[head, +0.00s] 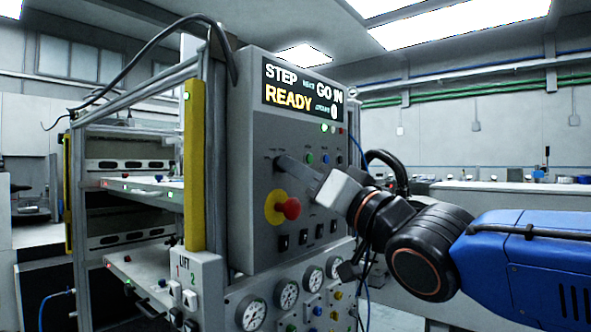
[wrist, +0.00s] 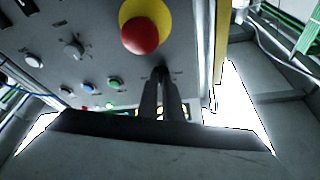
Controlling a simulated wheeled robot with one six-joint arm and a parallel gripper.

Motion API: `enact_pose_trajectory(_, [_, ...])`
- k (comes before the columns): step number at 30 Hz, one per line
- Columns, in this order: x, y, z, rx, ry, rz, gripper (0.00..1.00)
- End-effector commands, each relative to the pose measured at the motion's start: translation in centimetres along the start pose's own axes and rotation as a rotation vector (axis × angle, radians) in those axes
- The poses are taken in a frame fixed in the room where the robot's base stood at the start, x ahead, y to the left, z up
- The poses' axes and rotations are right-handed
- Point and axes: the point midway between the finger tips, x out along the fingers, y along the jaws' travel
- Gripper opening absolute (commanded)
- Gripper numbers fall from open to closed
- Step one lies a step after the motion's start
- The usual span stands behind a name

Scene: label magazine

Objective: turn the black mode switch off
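The black mode switch (wrist: 162,70) is mostly hidden by my fingertips; only a small dark part shows at their ends in the wrist view, and its pointing direction cannot be read. My gripper (head: 281,162) reaches the upper left of the grey control panel (head: 262,235) from the right. In the wrist view my gripper (wrist: 163,78) has its two fingers close together with a narrow gap, apparently closed around the switch. In the head view the fingers cover the switch.
A red emergency button on a yellow disc (head: 272,207) sticks out close below my fingers. A grey knob (wrist: 73,48) and blue (wrist: 87,88) and green (wrist: 113,83) buttons sit beside them. A lit display (head: 302,90) is above, gauges (head: 287,293) below.

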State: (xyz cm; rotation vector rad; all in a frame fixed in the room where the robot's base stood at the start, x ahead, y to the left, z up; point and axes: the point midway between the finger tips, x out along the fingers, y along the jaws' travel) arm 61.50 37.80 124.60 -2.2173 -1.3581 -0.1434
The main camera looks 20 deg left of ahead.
Motion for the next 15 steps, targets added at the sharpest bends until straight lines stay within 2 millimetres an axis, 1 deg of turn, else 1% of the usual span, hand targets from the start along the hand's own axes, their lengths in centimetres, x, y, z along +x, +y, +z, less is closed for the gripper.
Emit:
enact_pose_trajectory(8, [0.05, 0.1, 0.05, -0.027, -0.001, -0.01, 0.0])
enact_pose_trajectory(15, [0.07, 0.31, 0.04, -0.143, -0.001, -0.057, 0.0])
